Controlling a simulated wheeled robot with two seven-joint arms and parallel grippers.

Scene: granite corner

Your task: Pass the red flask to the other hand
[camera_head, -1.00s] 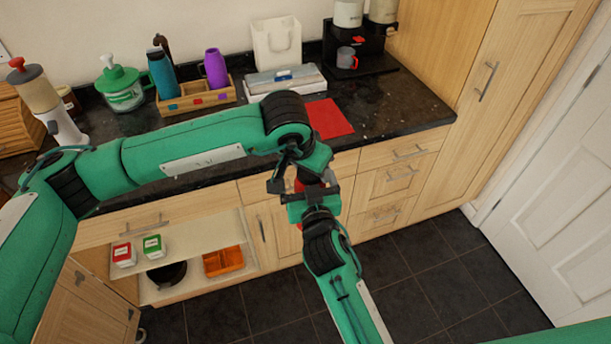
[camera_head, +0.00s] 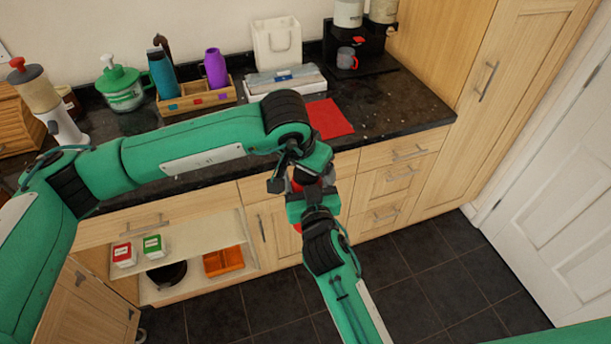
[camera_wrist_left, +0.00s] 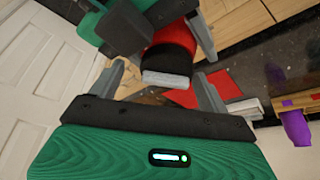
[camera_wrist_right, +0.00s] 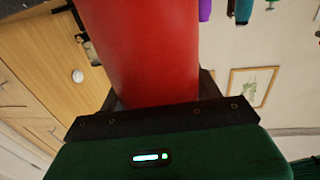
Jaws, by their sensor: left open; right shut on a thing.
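The red flask (camera_wrist_right: 140,50) is held in my right gripper (camera_head: 305,190), which is shut on it. In the head view only small red patches of the flask (camera_head: 298,228) show, as the grippers hide most of it. In the left wrist view the flask (camera_wrist_left: 172,37) has a dark band and a grey end facing my left gripper. My left gripper (camera_wrist_left: 162,86) is open, with its fingers on either side of the flask's grey end. I cannot tell whether they touch it.
The dark counter (camera_head: 400,120) lies behind the hands, with a red mat (camera_head: 328,118), a wooden caddy (camera_head: 197,97) of bottles and a coffee machine (camera_head: 362,60). Below are drawers (camera_head: 390,180) and an open shelf (camera_head: 190,283) with an orange tray (camera_head: 223,260). Open floor lies right.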

